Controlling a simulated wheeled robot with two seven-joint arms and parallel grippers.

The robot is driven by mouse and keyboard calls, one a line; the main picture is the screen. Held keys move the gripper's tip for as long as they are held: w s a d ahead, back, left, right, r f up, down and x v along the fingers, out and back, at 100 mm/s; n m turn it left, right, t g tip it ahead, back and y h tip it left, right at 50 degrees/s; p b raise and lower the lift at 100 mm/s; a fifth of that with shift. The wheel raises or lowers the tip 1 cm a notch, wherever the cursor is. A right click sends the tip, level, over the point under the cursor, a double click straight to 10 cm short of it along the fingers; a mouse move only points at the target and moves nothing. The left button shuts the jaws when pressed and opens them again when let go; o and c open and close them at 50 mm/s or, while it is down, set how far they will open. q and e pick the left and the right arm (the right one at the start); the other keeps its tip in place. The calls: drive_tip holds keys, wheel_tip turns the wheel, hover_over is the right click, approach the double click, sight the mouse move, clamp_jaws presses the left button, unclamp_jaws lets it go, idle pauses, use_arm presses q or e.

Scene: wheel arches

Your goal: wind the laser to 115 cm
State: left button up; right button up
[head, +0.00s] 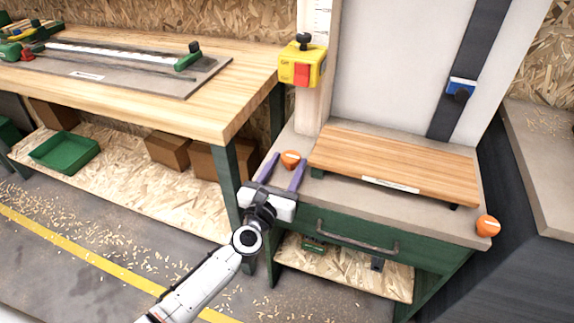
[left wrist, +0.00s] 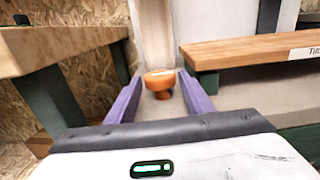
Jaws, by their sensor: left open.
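An orange knob (head: 290,159) stands at the left end of the grey bench top, by the foot of the upright scale post (head: 318,65). In the left wrist view this knob (left wrist: 160,82) is a round cap on a narrower stem. My left gripper (head: 286,162) is open, its purple fingers on either side of the knob, with gaps visible. A second orange knob (head: 488,226) sits at the front right corner. A yellow box with a red front (head: 302,66) is on the post. A blue-and-white block (head: 461,87) sits on a dark slanted rail. I cannot tell which is the laser; scale figures are unreadable.
A wooden board (head: 400,160) on feet lies right of the gripper. Below it is a green drawer (head: 345,232) with a grey handle. A wooden workbench (head: 190,110) stands close on the left. A green tray (head: 65,152) lies on its lower shelf.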

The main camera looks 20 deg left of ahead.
use_arm(q)
drive_tip(key=c, duration=0.8)
drive_tip(key=shift+f, duration=0.1)
